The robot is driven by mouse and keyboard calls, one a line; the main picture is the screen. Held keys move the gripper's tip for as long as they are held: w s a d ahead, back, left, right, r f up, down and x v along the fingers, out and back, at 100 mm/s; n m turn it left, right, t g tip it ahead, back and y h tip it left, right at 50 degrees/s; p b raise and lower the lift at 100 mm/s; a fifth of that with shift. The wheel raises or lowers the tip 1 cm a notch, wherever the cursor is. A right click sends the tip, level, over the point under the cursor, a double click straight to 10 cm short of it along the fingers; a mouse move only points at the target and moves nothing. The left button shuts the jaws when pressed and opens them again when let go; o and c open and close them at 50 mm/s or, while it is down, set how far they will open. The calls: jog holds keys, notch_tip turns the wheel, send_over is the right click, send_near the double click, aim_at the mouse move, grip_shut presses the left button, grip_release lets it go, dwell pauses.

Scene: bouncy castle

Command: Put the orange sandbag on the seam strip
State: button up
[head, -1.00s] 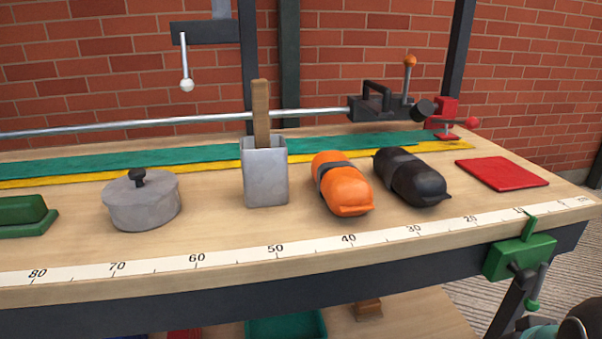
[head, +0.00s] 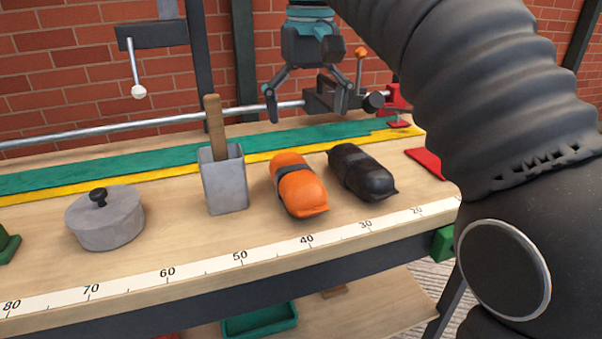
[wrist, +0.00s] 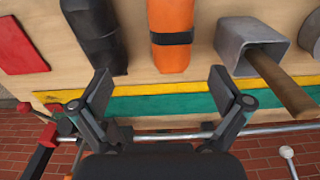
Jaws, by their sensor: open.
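The orange sandbag (head: 298,192) with a dark strap lies on the bench, right of the grey metal holder; it also shows at the top of the wrist view (wrist: 172,60). A long teal strip with a yellow edge, seemingly the seam strip (head: 120,164), runs along the back of the bench and crosses the wrist view (wrist: 160,102). My gripper (head: 306,114) is open and empty, pointing down above the bench's back part, behind the sandbag in the head view. In the wrist view its fingers (wrist: 160,82) are apart, below the sandbag in the picture.
A black sandbag (head: 362,172) lies close right of the orange one. The grey holder (head: 224,185) with a wooden handle stands close left. A lidded grey pot (head: 104,220) is farther left. A metal bar (head: 120,127) runs behind the strip. A red pad (head: 426,160) lies at right.

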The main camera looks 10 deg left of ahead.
aim_at(296, 167)
jog(key=shift+n, duration=0.3)
jog(key=f, duration=0.2)
jog(key=a+f+b, duration=0.1)
jog(key=f, duration=0.2)
jog(key=a+f+b, duration=0.1)
jog(key=f, duration=0.1)
jog(key=shift+a+f, duration=0.15)
jog(key=shift+f, duration=0.2)
jog(key=shift+s+d+f+b, duration=0.15)
jog(key=shift+f+b, duration=0.3)
jog(key=shift+f, duration=0.9)
jog(key=shift+s+d+f+b, duration=0.15)
jog(key=shift+f+b, duration=0.25)
jog(key=shift+f, duration=0.9)
jog(key=c, duration=1.9)
